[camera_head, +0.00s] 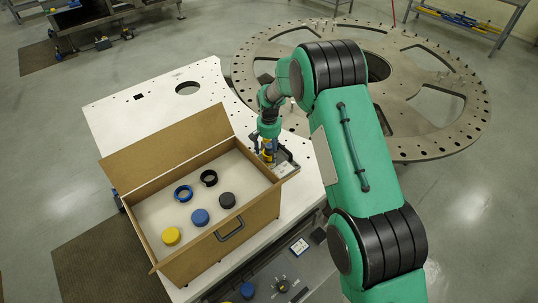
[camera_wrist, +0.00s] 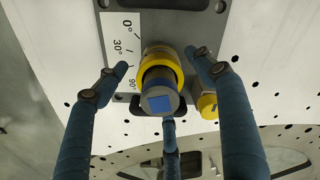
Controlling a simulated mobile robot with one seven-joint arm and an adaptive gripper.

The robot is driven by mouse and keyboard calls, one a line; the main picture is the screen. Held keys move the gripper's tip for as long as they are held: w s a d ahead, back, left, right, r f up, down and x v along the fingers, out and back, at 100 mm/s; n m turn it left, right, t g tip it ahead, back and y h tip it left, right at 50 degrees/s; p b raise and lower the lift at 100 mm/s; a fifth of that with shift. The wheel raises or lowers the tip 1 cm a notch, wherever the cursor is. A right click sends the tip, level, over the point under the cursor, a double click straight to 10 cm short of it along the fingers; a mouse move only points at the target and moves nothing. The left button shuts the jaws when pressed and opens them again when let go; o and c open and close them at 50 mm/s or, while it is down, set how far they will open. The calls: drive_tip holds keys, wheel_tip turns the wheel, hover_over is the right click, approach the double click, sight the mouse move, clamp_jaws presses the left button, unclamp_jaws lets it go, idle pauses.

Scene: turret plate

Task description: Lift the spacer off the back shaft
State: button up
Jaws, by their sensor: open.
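My gripper (camera_head: 262,138) is above a grey fixture plate (camera_head: 287,168) on the white table, beside the wooden box. In the wrist view my gripper's three blue fingers (camera_wrist: 155,84) are spread open around a shaft (camera_wrist: 160,102) with a blue square on its end. A yellow ring, seemingly the spacer (camera_wrist: 153,60), sits around this shaft with dark and blue bands near it. The fingers appear apart from the ring. A second yellow part (camera_wrist: 207,104) stands to the right, partly behind a finger. I cannot tell which shaft is the back one.
The open wooden box (camera_head: 262,213) holds blue and black rings plus yellow, blue and dark round pieces. Its raised lid (camera_head: 168,152) stands left of my gripper. An angle scale (camera_wrist: 118,45) lies on the fixture plate. A large perforated disc (camera_head: 425,140) is behind my arm.

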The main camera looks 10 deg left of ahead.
drive_tip(key=c, duration=1.3)
drive_tip(key=shift+r, duration=0.1)
drive_tip(key=shift+r+b, duration=0.65)
drive_tip(key=shift+r, duration=4.3)
